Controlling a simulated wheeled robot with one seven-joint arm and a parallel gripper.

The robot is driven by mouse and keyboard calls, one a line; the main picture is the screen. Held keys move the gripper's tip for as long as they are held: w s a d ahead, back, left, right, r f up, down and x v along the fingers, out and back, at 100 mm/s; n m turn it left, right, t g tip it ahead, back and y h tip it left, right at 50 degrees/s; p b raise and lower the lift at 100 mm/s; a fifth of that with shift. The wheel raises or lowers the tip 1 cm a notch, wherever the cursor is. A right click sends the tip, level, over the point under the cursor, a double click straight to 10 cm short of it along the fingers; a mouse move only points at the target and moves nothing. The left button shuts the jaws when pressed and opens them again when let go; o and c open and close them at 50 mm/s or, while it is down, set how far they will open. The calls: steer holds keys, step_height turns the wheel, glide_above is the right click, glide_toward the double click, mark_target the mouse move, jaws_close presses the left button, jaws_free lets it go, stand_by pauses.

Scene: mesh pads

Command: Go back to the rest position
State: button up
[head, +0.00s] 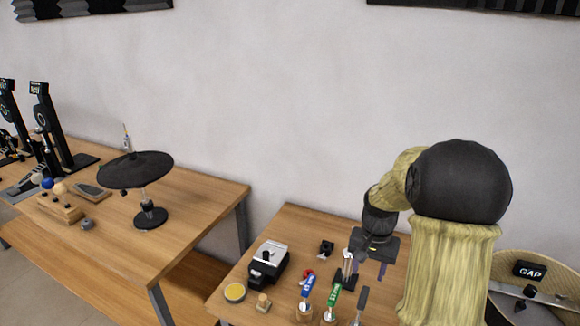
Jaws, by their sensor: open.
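My gripper (369,268) points down over the right wooden table (290,225), at the lower right of the head view. Its two purple-grey fingers are apart, and I see nothing between them. My arm, with a black joint and yellowish sleeve, rises to its right and hides part of the table. A metal cylinder (348,262) shows just left of the fingers; whether they touch it I cannot tell.
Near the gripper are a blue-handled tool (308,288), a green-handled tool (334,296), a black-and-silver device (268,262) and a yellow tin (235,292). A black round pad (135,170) stands on the left table (200,200). A GAP-labelled item (530,270) is far right.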

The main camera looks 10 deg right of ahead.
steer(key=s+a+n+t, duration=0.2)
steer(key=s+a+n, duration=0.4)
steer(key=s+a, duration=0.6)
steer(key=shift+s+a+r+n+t, duration=0.3)
steer(key=shift+a+n, duration=0.1)
steer(key=shift+a, duration=0.4)
steer(key=shift+w, duration=0.1)
stand_by(0.3)
stand_by(0.9)
